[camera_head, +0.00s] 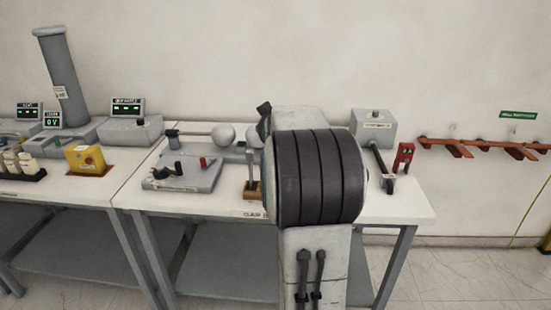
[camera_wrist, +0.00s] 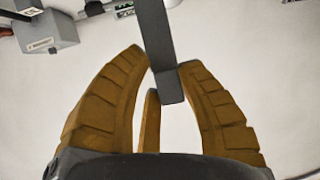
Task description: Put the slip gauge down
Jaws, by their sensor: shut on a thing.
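In the wrist view my gripper (camera_wrist: 165,75) has its ridged yellow-brown fingers closed around a dark grey flat bar, which I take to be the slip gauge (camera_wrist: 157,35). The bar's near end sits between the fingertips, and its other end runs out of the top of the picture. A pale worktop (camera_wrist: 250,60) fills the background, and I cannot tell how far the bar is from it. In the head view my own arm hides the gripper and the held bar.
The white bench (camera_head: 400,205) carries a grey plate with knobs (camera_head: 182,174), metal spheres (camera_head: 223,134), a small brown block (camera_head: 252,190), a grey box (camera_head: 373,127) and a red device (camera_head: 404,157). A yellow box (camera_head: 85,158) stands on the left bench. A wall rack (camera_head: 480,144) is at right.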

